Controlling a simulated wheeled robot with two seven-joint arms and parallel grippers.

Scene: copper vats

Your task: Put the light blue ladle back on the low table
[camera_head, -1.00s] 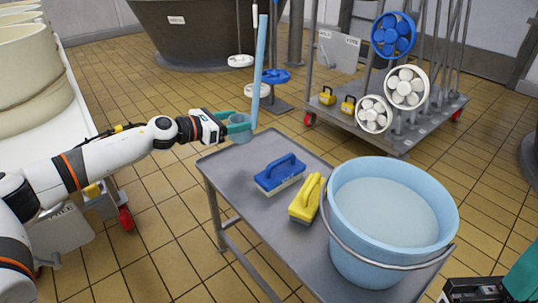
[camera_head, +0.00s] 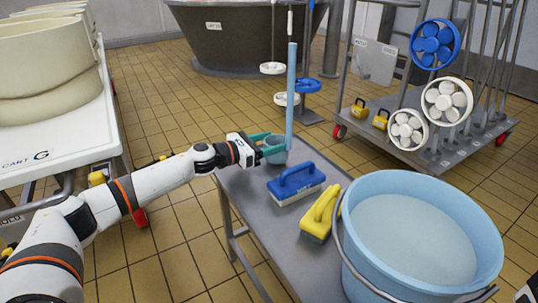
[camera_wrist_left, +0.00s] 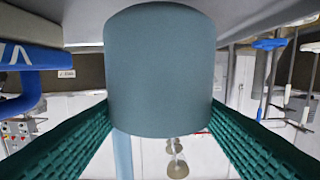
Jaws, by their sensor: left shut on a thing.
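The light blue ladle is upright, with its cup (camera_head: 275,154) low and its long handle (camera_head: 291,95) pointing up. My left gripper (camera_head: 268,148) is shut on the ladle's cup, with green fingers on either side. The cup is at the far left end of the low grey table (camera_head: 248,188); I cannot tell whether its base touches the top. In the left wrist view, the cup (camera_wrist_left: 160,70) fills the middle between the fingers, and the picture is upside down. Only a sliver of my right gripper shows at the bottom right corner of the head view; its fingers are hidden.
On the table are a blue brush (camera_head: 296,184), a yellow brush (camera_head: 320,212) and a large light blue bucket (camera_head: 365,225) of water. A white cart (camera_head: 60,135) with cream tubs stands left. A trolley (camera_head: 440,150) with fans stands behind right. A copper vat (camera_head: 235,45) is farther back.

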